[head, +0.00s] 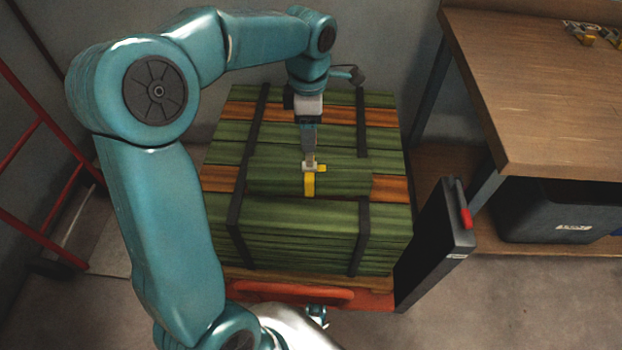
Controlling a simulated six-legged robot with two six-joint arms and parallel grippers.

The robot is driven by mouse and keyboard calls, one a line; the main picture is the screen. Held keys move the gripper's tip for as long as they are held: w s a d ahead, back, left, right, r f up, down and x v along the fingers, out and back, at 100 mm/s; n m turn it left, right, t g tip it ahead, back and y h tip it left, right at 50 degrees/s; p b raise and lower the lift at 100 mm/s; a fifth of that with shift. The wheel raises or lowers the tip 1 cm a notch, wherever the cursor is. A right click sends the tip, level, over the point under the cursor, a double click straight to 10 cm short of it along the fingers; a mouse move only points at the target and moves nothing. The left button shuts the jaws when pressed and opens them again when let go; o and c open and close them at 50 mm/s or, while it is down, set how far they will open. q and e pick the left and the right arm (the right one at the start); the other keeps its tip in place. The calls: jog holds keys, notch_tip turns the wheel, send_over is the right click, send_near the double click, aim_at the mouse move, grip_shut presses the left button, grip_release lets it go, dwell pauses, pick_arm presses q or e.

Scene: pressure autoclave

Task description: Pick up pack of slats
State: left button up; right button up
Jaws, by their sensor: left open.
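A short pack of green slats (343,183) lies on top of a large strapped stack, near its middle, with a yellow band (308,186) around its centre. My left gripper (310,163) points down at the band from above and is open. Its fingertips are right at the upper end of the band and hide part of it. I cannot tell whether they touch the pack. My right gripper is not in view.
The large stack (300,240) of green and orange-brown slats has two black straps and sits on a wooden pallet over a red-orange base (370,299). A dark upright panel (435,250) stands to its right. A wooden workbench (540,90) is farther right, and a red frame (40,125) is at the left.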

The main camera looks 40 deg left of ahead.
pick_arm(q)
jog(key=shift+f, duration=0.65)
jog(key=b, duration=0.3)
send_over(310, 165)
jog(key=f, duration=0.5)
jog(key=shift+w+a+f, duration=0.1)
jog(key=shift+w+a, duration=0.15)
jog(key=shift+a, duration=0.05)
jog(key=shift+p, duration=0.3)
grip_shut()
jog(key=shift+r, duration=0.2)
